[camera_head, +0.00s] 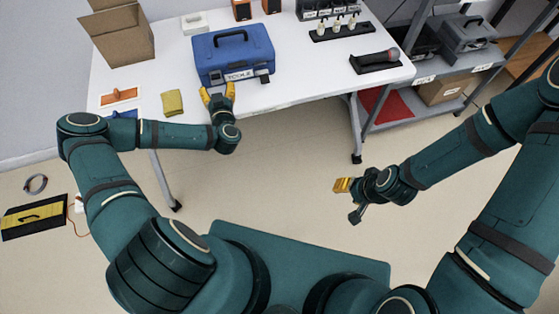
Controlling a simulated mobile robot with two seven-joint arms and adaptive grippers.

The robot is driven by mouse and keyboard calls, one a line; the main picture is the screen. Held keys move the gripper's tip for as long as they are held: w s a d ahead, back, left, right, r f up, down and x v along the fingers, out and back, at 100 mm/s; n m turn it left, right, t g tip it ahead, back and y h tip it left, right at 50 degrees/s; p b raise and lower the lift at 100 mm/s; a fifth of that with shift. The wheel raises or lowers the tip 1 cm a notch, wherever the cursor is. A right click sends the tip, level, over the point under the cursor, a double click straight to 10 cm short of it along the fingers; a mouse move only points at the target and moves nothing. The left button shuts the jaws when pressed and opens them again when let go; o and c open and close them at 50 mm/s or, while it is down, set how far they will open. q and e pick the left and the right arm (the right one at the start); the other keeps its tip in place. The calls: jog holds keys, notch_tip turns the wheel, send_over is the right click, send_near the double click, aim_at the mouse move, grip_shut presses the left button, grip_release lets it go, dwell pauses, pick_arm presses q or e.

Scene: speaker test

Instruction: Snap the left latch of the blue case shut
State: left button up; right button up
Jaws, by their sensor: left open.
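The blue case (232,52) stands on the white table with its lid down and handle on top. Its front carries a white "TOOLS" label. A small grey fitting shows at the front right.
The white table (300,80) also bears a cardboard box (124,40), a yellow cloth (173,103), an orange-handled item (119,96), a microphone on a black stand (376,60) and a black rack (342,30). A shelf (440,70) stands at the right.

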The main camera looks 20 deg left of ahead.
pick_arm(q)
jog(key=shift+s+f+b, duration=0.1)
jog(key=shift+f+b, duration=0.35)
jog(key=shift+b, duration=0.05)
jog(key=f+p+v, duration=0.1)
jog(key=p+v, duration=0.2)
jog(key=v, duration=1)
jog(key=s+d+f+m+g+h, duration=0.1)
jog(key=d+f+m+g+h, duration=0.2)
jog(key=d+h, duration=0.3)
jog(key=s+d+f+m+g+h+b, duration=0.1)
jog(key=d+f+m+g+h, duration=0.2)
jog(key=d+h, duration=0.4)
jog(key=shift+s+d, duration=0.4)
jog(key=shift+d, duration=1.85)
pick_arm(e)
jog(key=shift+f, duration=0.15)
